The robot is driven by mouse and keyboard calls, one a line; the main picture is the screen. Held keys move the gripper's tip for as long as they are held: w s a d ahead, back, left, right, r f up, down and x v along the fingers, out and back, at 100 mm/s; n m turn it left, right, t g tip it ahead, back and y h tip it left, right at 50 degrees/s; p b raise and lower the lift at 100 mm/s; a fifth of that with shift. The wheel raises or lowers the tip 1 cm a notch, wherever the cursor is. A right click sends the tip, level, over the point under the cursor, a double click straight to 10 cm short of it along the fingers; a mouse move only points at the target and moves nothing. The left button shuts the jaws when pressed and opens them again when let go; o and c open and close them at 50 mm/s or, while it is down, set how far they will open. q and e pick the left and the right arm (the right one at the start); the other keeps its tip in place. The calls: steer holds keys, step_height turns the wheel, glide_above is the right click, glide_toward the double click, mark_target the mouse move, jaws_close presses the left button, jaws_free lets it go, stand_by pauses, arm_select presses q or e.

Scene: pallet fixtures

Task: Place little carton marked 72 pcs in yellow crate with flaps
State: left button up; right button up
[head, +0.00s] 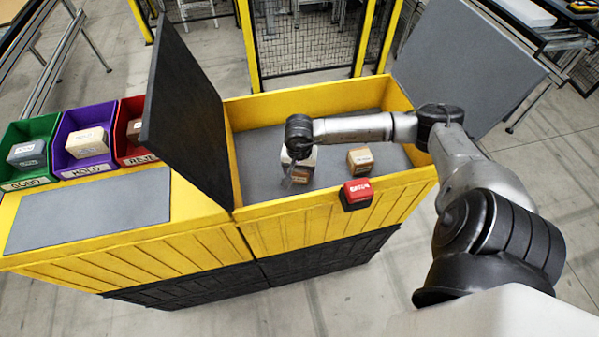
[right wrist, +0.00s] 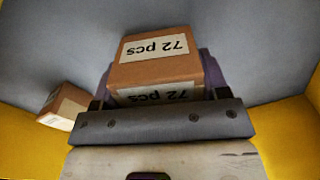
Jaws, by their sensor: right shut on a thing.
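The little carton marked 72 pcs (right wrist: 152,62) is brown with white labels and fills the middle of the right wrist view. My right gripper (right wrist: 158,98) is shut on it. In the head view the right gripper (head: 299,165) reaches down inside the yellow crate with flaps (head: 275,208), and the carton (head: 302,175) shows partly below it. The carton is within the crate walls, above or on the grey floor; I cannot tell if it touches. The crate's dark flaps stand open on the left (head: 185,110) and right (head: 455,65). My left gripper is not in view.
Another brown carton (head: 360,160) lies in the crate to the right; one also shows in the right wrist view (right wrist: 62,105). A red labelled block (head: 357,193) is at the crate's front rim. Green (head: 28,180), purple (head: 85,165) and red (head: 133,158) bins with boxes stand left.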

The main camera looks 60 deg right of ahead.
steer(key=shift+f, duration=1.15)
steer(key=shift+f, duration=0.1)
steer(key=o, duration=1)
step_height(320, 180, up, 12)
steer(key=shift+r+b, duration=0.1)
steer(key=shift+b, duration=0.25)
